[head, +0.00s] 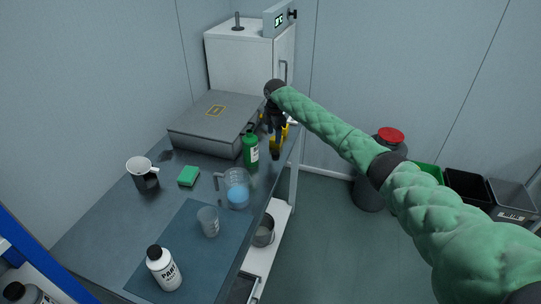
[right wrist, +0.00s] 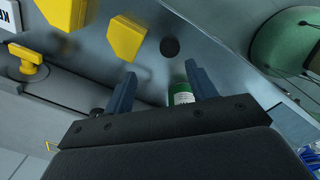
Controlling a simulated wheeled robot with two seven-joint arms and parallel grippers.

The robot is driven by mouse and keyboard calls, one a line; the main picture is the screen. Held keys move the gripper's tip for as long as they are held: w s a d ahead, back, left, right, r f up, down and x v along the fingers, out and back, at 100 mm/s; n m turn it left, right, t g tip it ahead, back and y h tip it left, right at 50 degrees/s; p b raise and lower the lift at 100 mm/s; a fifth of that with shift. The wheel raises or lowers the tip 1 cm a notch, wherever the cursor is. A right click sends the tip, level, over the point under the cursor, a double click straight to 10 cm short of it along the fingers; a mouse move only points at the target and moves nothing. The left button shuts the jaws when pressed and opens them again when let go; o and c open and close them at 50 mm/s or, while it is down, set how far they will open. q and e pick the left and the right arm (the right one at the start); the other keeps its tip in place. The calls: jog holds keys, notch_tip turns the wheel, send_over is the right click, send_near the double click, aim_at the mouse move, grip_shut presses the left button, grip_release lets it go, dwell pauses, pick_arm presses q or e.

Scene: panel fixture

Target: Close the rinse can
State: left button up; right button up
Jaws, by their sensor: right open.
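No label that I can read marks a rinse can. A green bottle (head: 250,150) with a dark top and pale label stands near the grey case on the bench. It also shows in the right wrist view (right wrist: 181,95), seen between my fingers but apart from them. My right gripper (head: 274,122) is over the far right end of the bench, just beyond the bottle. Its two fingers (right wrist: 160,88) are spread and empty. A dark grey drum (head: 368,190) with a red top stands on the floor, partly hidden by my right arm. My left gripper is not in view.
Yellow parts (head: 284,136) are close to my right gripper; yellow blocks (right wrist: 126,38) show in the wrist view. The grey case (head: 205,137), green sponge (head: 188,176), mug (head: 144,178), jug (head: 237,192), beaker (head: 208,222) and white bottle (head: 164,270) crowd the bench.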

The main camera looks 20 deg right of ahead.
aim_at(276, 154)
jog(key=shift+s+d+n, duration=0.15)
jog(key=shift+s+n, duration=0.05)
jog(key=shift+n, duration=0.4)
jog(key=shift+s+d+n, duration=0.1)
jog(key=shift+s+n, duration=0.05)
jog(key=shift+n, duration=0.45)
jog(key=shift+a, duration=0.1)
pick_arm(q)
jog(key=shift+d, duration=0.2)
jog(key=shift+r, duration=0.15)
pick_arm(e)
jog(key=shift+f, duration=0.15)
jog(key=shift+f, duration=0.25)
jog(key=shift+f+p, duration=0.4)
jog(key=shift+f, duration=0.6)
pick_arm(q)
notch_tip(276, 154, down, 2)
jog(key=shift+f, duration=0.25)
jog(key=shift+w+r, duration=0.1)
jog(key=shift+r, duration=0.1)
pick_arm(e)
jog(key=shift+s, duration=0.1)
